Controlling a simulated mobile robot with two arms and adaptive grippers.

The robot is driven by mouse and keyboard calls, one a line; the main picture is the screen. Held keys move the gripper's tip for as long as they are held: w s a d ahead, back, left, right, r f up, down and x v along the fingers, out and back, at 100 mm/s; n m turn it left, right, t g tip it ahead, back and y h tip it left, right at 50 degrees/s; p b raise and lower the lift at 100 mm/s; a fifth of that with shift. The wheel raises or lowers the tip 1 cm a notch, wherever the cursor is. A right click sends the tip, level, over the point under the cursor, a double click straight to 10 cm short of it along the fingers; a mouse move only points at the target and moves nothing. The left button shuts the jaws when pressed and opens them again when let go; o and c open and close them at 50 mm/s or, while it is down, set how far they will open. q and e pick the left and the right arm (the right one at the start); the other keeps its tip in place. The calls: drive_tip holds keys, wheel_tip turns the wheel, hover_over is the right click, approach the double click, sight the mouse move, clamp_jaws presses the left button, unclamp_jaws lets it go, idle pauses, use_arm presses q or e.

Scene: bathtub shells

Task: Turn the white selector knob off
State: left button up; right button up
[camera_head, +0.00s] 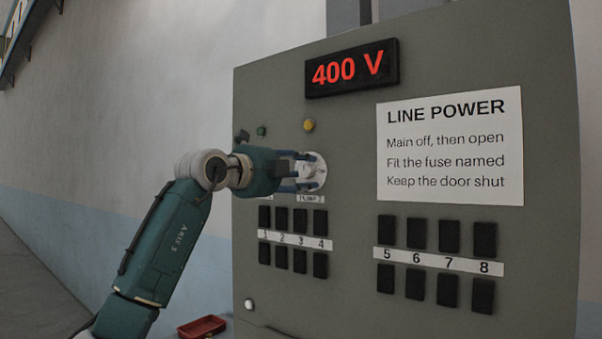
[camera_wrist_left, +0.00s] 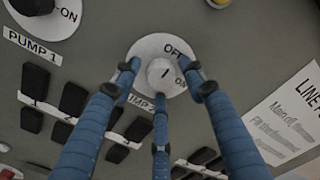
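The white selector knob (camera_wrist_left: 159,72) sits on a round white plate (camera_wrist_left: 150,48) marked OFF and ON, with a PUMP 2 label below. A short dark mark shows on the knob's face; I cannot tell exactly which word it points at. My left gripper (camera_head: 301,171) is at the plate in the head view, its blue fingers partly hiding the knob. My right gripper is not in view.
A black knob (camera_wrist_left: 32,5) marked PUMP 1 is beside it. The grey cabinet (camera_head: 440,300) carries rows of black switches (camera_head: 449,237), a 400 V display (camera_head: 352,68), a yellow lamp (camera_head: 309,125) and a LINE POWER sign (camera_head: 450,150). A red tray (camera_head: 202,326) is low left.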

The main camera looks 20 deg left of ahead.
use_arm(q)
drive_tip(key=shift+r, duration=0.1)
drive_tip(key=v, duration=1.2)
drive_tip(key=shift+d, duration=0.1)
